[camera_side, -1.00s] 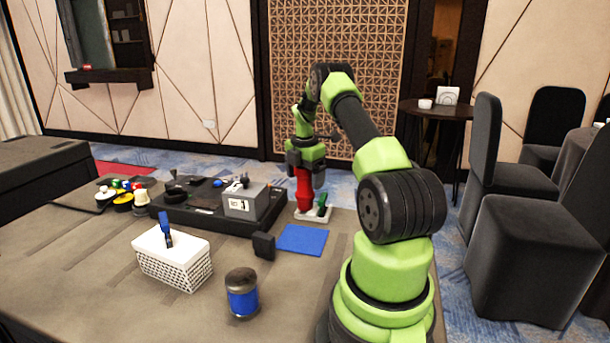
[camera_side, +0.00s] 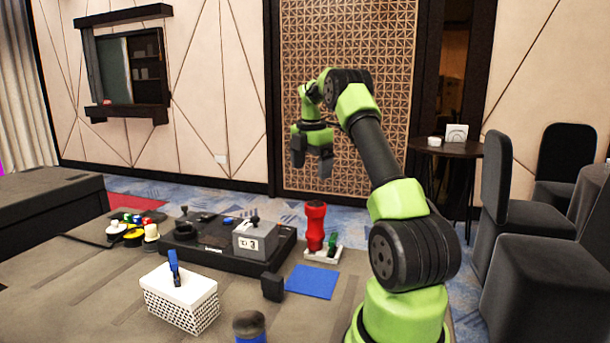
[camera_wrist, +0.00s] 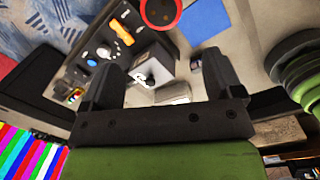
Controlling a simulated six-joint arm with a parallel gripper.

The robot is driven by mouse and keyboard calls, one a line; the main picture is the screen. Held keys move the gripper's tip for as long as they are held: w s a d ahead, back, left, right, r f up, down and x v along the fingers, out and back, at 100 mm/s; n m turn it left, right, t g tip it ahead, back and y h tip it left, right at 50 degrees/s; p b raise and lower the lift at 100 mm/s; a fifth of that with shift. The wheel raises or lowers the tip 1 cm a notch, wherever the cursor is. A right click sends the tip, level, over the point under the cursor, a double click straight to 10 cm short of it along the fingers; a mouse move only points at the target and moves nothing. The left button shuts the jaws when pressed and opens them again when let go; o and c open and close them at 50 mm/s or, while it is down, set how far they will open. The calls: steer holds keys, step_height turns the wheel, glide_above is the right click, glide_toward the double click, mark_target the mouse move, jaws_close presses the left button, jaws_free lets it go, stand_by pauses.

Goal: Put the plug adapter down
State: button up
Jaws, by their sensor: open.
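The red plug adapter (camera_side: 315,225) stands upright at the back right of the table, by a small white base (camera_side: 324,255) with a green piece; I cannot tell whether it rests on the base or just behind it. My gripper (camera_side: 311,162) is open and empty, above the adapter and clear of it. In the wrist view the adapter's red round top with a dark middle (camera_wrist: 160,12) is cut by the upper edge, beyond my open fingers (camera_wrist: 163,80).
Left of the adapter are a grey box (camera_side: 256,240) and a black panel (camera_side: 205,250). In front lie a blue square (camera_side: 312,282), a black block (camera_side: 272,287), a white basket (camera_side: 182,300) and a dark-topped jar (camera_side: 249,325). The air around my gripper is free.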

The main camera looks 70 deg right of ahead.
steer(key=w+a+r+m+t, duration=0.2)
steer(key=a+r+m, duration=0.25)
steer(key=a, duration=0.65)
steer(key=w+a+r+m+t, duration=0.1)
steer(key=w+a+r+m, duration=0.15)
steer(key=a+r, duration=0.6)
steer(key=s+a+f+m+t+y, duration=0.1)
steer(key=s+a+m, duration=0.3)
steer(key=a, duration=0.5)
steer(key=s+a+f+m+t+y, duration=0.2)
steer(key=s+a+f+m, duration=0.2)
steer(key=s+a, duration=0.4)
steer(key=shift+s+a+m+t, duration=0.2)
steer(key=shift+a+m+t, duration=0.3)
steer(key=shift+a, duration=0.4)
